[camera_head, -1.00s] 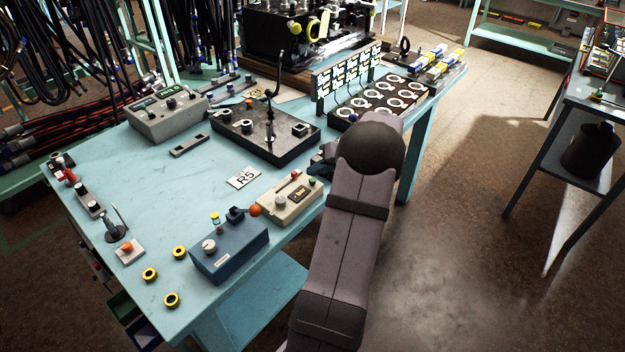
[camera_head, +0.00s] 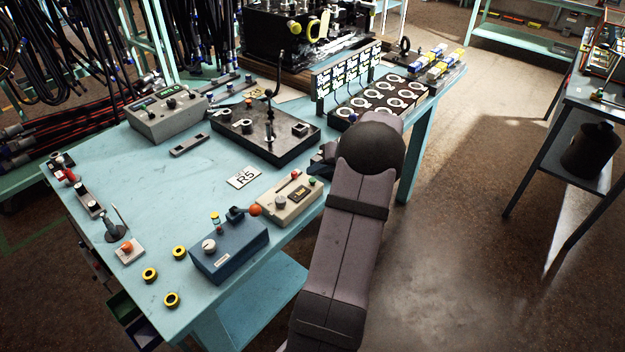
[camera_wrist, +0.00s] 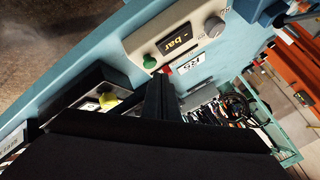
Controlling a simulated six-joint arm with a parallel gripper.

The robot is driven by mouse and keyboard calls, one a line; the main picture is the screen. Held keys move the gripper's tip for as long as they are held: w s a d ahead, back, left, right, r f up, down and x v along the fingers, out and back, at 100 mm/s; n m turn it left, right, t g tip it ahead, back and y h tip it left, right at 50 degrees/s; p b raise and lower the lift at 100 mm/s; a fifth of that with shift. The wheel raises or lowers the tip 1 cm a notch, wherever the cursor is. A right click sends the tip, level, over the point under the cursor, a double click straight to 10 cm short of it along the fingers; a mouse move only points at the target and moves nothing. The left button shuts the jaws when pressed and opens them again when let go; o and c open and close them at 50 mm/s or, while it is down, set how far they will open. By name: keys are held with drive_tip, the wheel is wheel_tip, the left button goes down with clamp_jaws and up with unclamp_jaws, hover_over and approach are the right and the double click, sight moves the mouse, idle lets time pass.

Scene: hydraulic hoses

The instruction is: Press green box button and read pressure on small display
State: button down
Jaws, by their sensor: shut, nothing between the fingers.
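The beige box (camera_head: 290,200) stands near the front edge of the bench. Its green button (camera_head: 312,181) is at the right end in the head view. In the wrist view the green button (camera_wrist: 149,61) sits beside the small display (camera_wrist: 178,40), which seems to show a dash and "bar" in yellow. A grey knob (camera_wrist: 214,27) is at the box's other end. My gripper (camera_wrist: 162,80) is shut and empty, its dark fingertips close to the button in the picture. I cannot tell whether they touch the box. In the head view my arm mostly hides the gripper.
A blue box (camera_head: 230,250) with an orange-knobbed lever stands left of the beige box. A black block (camera_head: 265,133) and a gauge panel (camera_head: 348,75) stand behind. An R5 card (camera_head: 243,177) lies flat.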

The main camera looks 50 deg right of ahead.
drive_tip(key=shift+f+b, duration=0.95)
drive_tip(key=shift+b, duration=0.45)
idle(0.9)
idle(0.5)
drive_tip(key=shift+r, duration=0.9)
drive_tip(key=shift+r+p, duration=0.2)
drive_tip(key=shift+p, duration=0.15)
drive_tip(key=shift+r+p, duration=1)
drive_tip(key=shift+r, duration=1.35)
